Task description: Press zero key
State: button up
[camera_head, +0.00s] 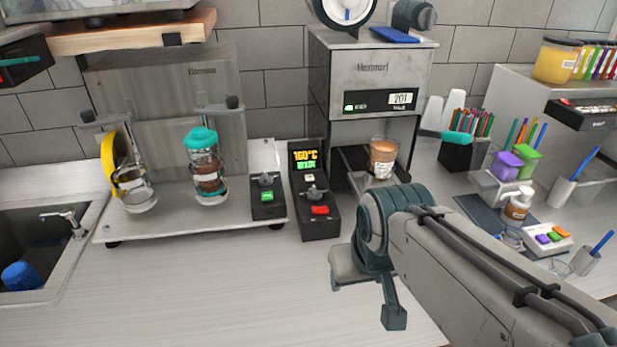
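No key with a readable zero shows. The grey machine (373,88) at the back has a dark front panel with a lit display (402,98) that seems to read 201. A small green key (348,108) sits left of that display; its lettering is too small to read. A cup with brown contents (383,158) stands in the bay below. My arm reaches in from the lower right. My gripper (366,290) is above the counter in front of the machine, apart from the panel.
A black control box (314,190) with a 160°C display and red switch stands left of my gripper. The front counter is clear.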

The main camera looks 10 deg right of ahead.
grip_shut()
dwell(1.5)
